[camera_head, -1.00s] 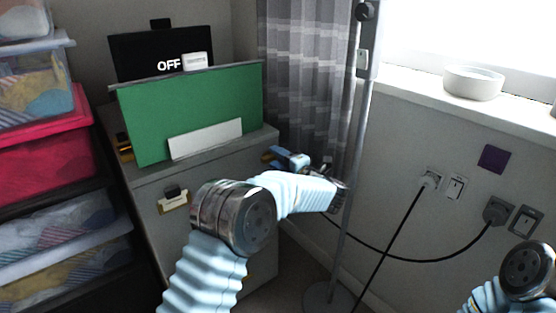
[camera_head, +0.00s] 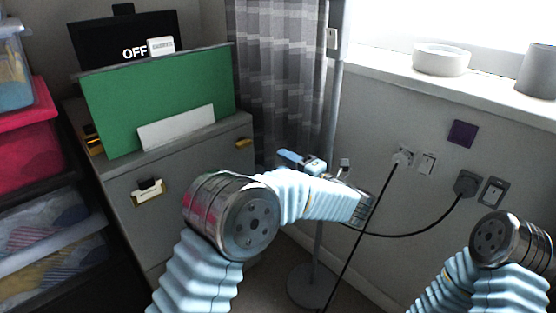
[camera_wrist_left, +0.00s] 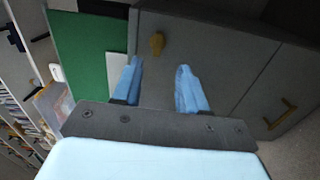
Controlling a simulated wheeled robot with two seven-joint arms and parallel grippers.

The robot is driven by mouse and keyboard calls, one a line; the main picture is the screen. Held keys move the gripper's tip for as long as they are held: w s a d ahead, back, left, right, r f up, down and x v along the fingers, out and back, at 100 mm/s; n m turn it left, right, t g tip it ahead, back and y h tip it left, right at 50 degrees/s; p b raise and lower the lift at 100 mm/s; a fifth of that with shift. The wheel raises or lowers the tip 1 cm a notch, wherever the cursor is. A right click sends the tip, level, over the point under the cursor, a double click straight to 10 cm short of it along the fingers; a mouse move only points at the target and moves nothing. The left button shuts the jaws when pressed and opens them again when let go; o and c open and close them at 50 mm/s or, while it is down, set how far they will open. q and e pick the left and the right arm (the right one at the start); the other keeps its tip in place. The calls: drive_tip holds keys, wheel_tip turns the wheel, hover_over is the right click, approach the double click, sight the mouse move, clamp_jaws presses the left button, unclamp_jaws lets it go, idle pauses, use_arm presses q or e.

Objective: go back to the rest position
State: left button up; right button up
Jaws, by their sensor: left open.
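My left arm comes in from the bottom left of the head view and bends to the right in front of the grey cabinet (camera_head: 205,160). My left gripper (camera_head: 303,162) is partly hidden behind its own forearm. In the left wrist view, my left gripper (camera_wrist_left: 160,78) shows two blue fingers spread apart with nothing between them. The cabinet front lies beyond the fingers there. My right arm shows at the lower right of the head view, but its gripper is out of the picture.
A green board (camera_head: 160,98) and a white strip (camera_head: 177,128) stand on the cabinet. Storage boxes (camera_head: 28,145) are stacked at left. A stand pole (camera_head: 325,150) rises behind my left forearm. Black cables (camera_head: 425,229) hang along the wall. A white bowl (camera_head: 440,60) sits on the windowsill.

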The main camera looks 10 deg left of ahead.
use_arm(q)
drive_tip(key=w+a+f+m+t+h+p, duration=0.2)
drive_tip(key=w+a+f+m+t+h, duration=0.15)
drive_tip(key=f+m, duration=0.3)
drive_tip(key=s+a+f+m+g+h+p, duration=0.1)
drive_tip(key=s+f+m+h, duration=0.2)
drive_tip(key=f, duration=0.4)
drive_tip(key=s+f+m+g+h, duration=0.1)
drive_tip(key=f+m+h, duration=0.2)
drive_tip(key=f+m, duration=0.25)
drive_tip(key=s+a+f+m+g+h+p, duration=0.1)
drive_tip(key=s+f+m+g+h, duration=0.15)
drive_tip(key=f, duration=0.45)
drive_tip(key=s+f+m+g+h+p, duration=0.1)
drive_tip(key=s+f+m+g+h, duration=0.2)
drive_tip(key=s, duration=1.1)
drive_tip(key=s+d+f+m+g+h+p, duration=0.1)
drive_tip(key=s+f+m+g+h, duration=0.2)
drive_tip(key=s, duration=1.1)
wheel_tip(320, 180, down, 4)
drive_tip(key=m+g, duration=0.3)
drive_tip(key=shift+s+d, duration=0.15)
drive_tip(key=shift+d, duration=0.1)
drive_tip(key=shift+r, duration=0.1)
